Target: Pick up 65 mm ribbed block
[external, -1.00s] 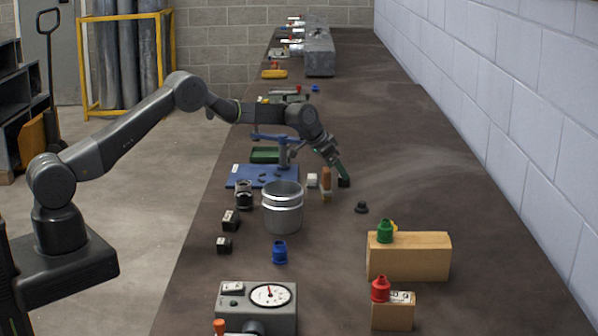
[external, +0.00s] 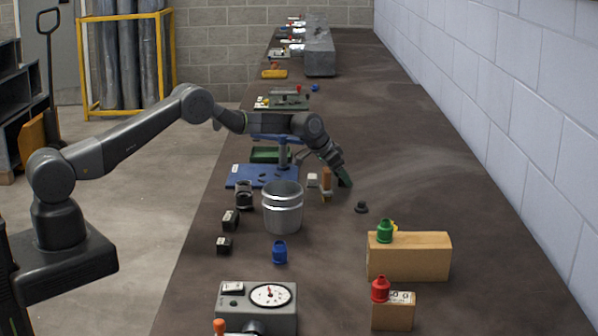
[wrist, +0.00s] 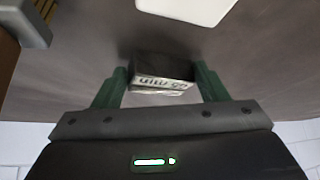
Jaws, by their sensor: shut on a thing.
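The 65 mm ribbed block is a small dark block (wrist: 160,66) with a white label that reads "65 mm" upside down in the wrist view. It sits between the two green fingers of my gripper (wrist: 163,85), which is shut on it. In the external view my gripper (external: 345,182) points down at the bench, right of an upright orange-brown handled item (external: 326,185).
A metal can (external: 283,208) and a small white block (external: 312,180) stand left of my gripper. A cardboard-coloured box (external: 408,257) is nearer the camera. The bench toward the wall is clear.

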